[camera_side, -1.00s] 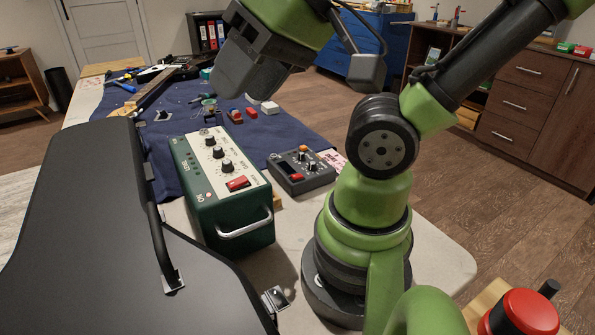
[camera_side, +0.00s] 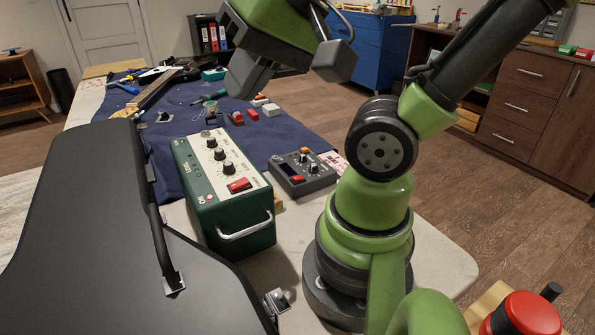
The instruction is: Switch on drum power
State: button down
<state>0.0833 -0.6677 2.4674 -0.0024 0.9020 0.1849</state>
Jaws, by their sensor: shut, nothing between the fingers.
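A small dark grey box (camera_side: 301,186) with several knobs and a red switch (camera_side: 297,178) sits on the table beside the blue cloth; it may be the drum unit. A larger green box (camera_side: 236,215) stands to its left, with a pale top panel, dark knobs, a red rocker switch (camera_side: 239,185) and a silver handle. No label I can read says which is the drum. My gripper (camera_side: 248,84) is shut and empty, in the air above and behind both boxes, touching neither. The positions of the switches are too small to tell.
A black guitar case (camera_side: 90,220) with a raised handle fills the left front. The blue cloth (camera_side: 290,133) carries small red and white blocks (camera_side: 253,114) and tools. The pale tabletop (camera_side: 440,255) is bare at the right. A red-topped object (camera_side: 525,315) is at the lower right.

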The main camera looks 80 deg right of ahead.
jog(key=w+d+f+m+g+h, duration=0.1)
jog(key=w+d+f+m+g, duration=0.15)
jog(key=d+m, duration=0.55)
jog(key=m+g, duration=0.3)
jog(key=m, duration=2.7)
send_over(295, 178)
jog(key=s+d, duration=0.2)
notch_tip(295, 178, down, 10)
jog(key=shift+r+y, duration=0.2)
jog(key=shift+y, duration=0.2)
jog(key=shift+w, duration=0.1)
jog(key=f, duration=0.4)
jog(key=w+a+f, duration=0.1)
jog(key=f, duration=0.8)
jog(key=shift+w+a+f, duration=0.25)
jog(key=shift+a+f, duration=0.05)
jog(key=shift+f, duration=0.1)
